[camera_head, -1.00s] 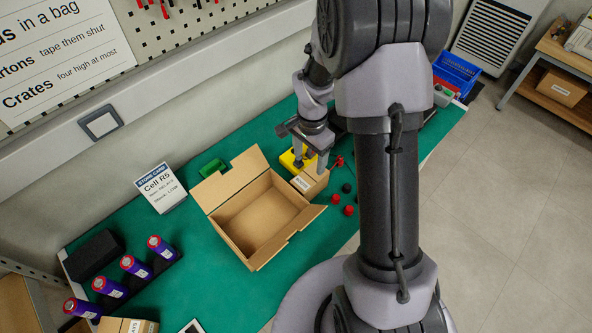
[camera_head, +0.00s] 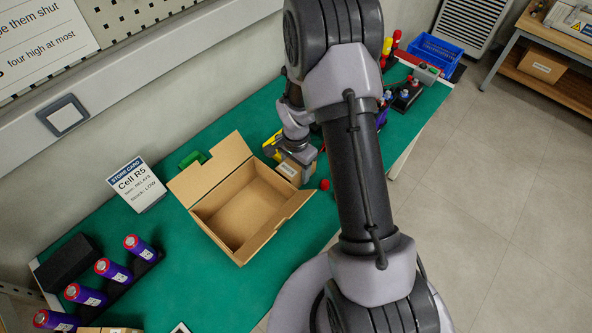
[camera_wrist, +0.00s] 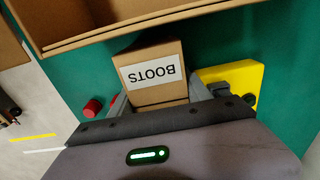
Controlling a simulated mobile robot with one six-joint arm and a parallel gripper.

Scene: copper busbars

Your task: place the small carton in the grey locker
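The small carton (camera_head: 290,171), brown with a white label, is on the green bench just right of the large open box. In the wrist view the carton (camera_wrist: 153,76) shows a label reading BOOTS, upside down. My gripper (camera_head: 297,158) is down at the carton, with a finger on either side of it. In the wrist view my gripper (camera_wrist: 160,100) has its fingers close along the carton's sides, but whether they press on it is not clear. No grey locker is in view.
The open box (camera_head: 243,208) stands close left of the carton. A yellow object (camera_wrist: 232,80) and a red piece (camera_wrist: 93,107) lie beside the carton. A blue crate (camera_head: 437,57) is at the far end.

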